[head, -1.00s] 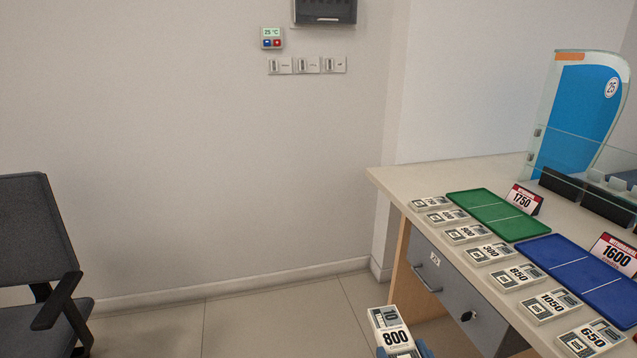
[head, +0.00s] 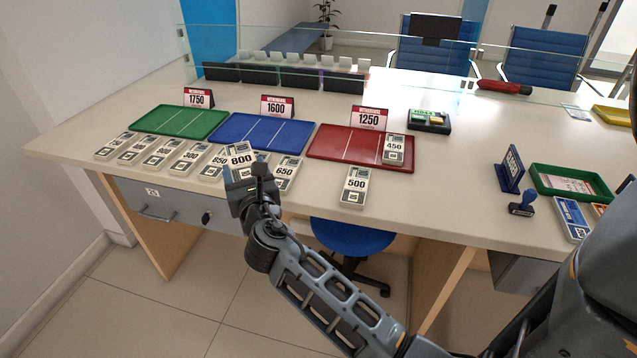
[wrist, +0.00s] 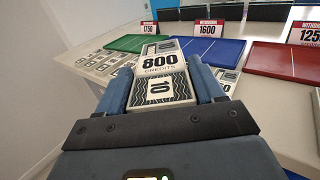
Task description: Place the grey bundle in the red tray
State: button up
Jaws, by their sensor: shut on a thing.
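My gripper (head: 245,180) is shut on a grey bundle marked 800 (head: 240,158), held above the front edge of the counter. In the wrist view the 800 bundle (wrist: 160,68) sits between both fingers and points away from me. The red tray (head: 335,145) lies on the counter to the right of my gripper, with a card reading 1250 behind it. A bundle marked 450 (head: 394,148) lies in the right part of the red tray. The red tray (wrist: 285,62) also shows at the right of the wrist view.
Green (head: 180,122) and blue (head: 262,133) trays lie left of the red one. Several bundles lie along the counter's front, among them 650 (head: 285,174) and 500 (head: 354,187). A glass screen (head: 400,75) stands behind. The red tray's left and middle parts are clear.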

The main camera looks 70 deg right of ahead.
jog(key=s+d+r+m+g+h, duration=0.3)
jog(key=s+d+g, duration=0.1)
jog(key=d, duration=0.3)
notch_tip(320, 180, up, 3)
jog(key=m+g+h, duration=0.1)
jog(key=m+g, duration=0.3)
jog(key=g, duration=0.3)
send_over(315, 193)
jog(key=shift+s+f, duration=0.1)
jog(key=shift+f, duration=0.1)
notch_tip(315, 193, down, 17)
jog(key=shift+f+b, duration=0.2)
jog(key=shift+b, duration=1.05)
jog(key=shift+f, duration=0.2)
jog(key=o, duration=1.1)
jog(key=shift+c, duration=0.2)
